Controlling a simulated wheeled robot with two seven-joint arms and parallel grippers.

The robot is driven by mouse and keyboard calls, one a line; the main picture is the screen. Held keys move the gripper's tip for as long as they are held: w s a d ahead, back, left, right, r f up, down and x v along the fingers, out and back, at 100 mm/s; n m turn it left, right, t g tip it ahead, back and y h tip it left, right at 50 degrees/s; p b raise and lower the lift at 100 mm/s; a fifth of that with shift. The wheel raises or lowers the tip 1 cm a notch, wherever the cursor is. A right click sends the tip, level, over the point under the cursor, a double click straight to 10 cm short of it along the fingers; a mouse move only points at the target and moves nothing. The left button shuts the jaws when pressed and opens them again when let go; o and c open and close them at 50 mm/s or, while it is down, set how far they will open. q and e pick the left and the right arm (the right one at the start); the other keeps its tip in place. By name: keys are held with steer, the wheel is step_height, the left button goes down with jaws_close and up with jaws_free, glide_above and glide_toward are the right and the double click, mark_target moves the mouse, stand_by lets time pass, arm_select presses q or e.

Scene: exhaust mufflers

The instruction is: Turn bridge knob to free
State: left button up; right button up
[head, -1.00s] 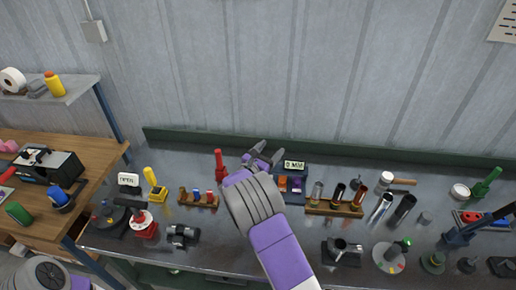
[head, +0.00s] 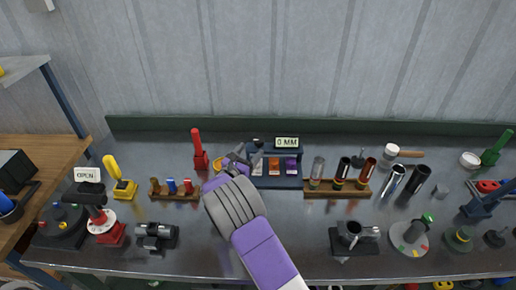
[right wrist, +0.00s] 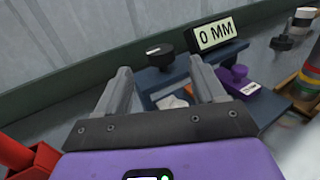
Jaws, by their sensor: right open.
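The blue bridge (head: 285,182) stands at the back of the metal bench, with a 0 MM display (head: 286,142) on top. A black knob (head: 257,143) sits left of the display. In the right wrist view the knob (right wrist: 160,54) carries a small white label, too small to read. My right gripper (head: 240,157) is open and empty, just left of the bridge. In the right wrist view its fingers (right wrist: 160,80) reach toward the bridge, with the knob beyond and between the tips, apparently apart from them. My left gripper is not in view.
A red upright tool (head: 198,150) stands close left of my right gripper. A wooden rack (head: 337,189) of tubes stands right of the bridge. An OPEN sign (head: 88,174) is at the left. The bench front around my right forearm is mostly clear.

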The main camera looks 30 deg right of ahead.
mark_target(256, 144)
steer(key=x, duration=0.7)
steer(key=shift+w+d+r, duration=0.1)
steer(key=c, duration=1)
